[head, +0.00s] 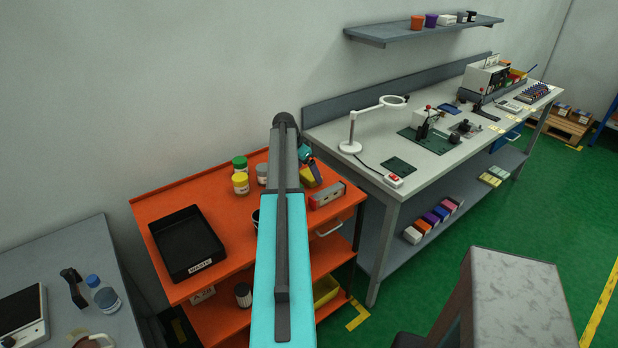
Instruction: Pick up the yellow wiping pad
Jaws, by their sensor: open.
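A yellow block-like thing (308,178), which looks like the yellow wiping pad, lies on the top of the orange cart (222,212), just right of my arm. My arm hides part of it on the left. My gripper (315,171) shows small and dark beyond the arm, below a teal wrist part. It is open and points down at the yellow pad. Whether the fingers touch the pad or hang just above it, I cannot tell. The fingertips are hard to make out.
On the cart stand a black tray (187,243), a green-lidded jar (240,163), a yellow-lidded jar (240,184), a grey container (262,174) and a red-and-grey box (327,195). A workbench (425,155) stands right of the cart. A grey table (75,260) stands left.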

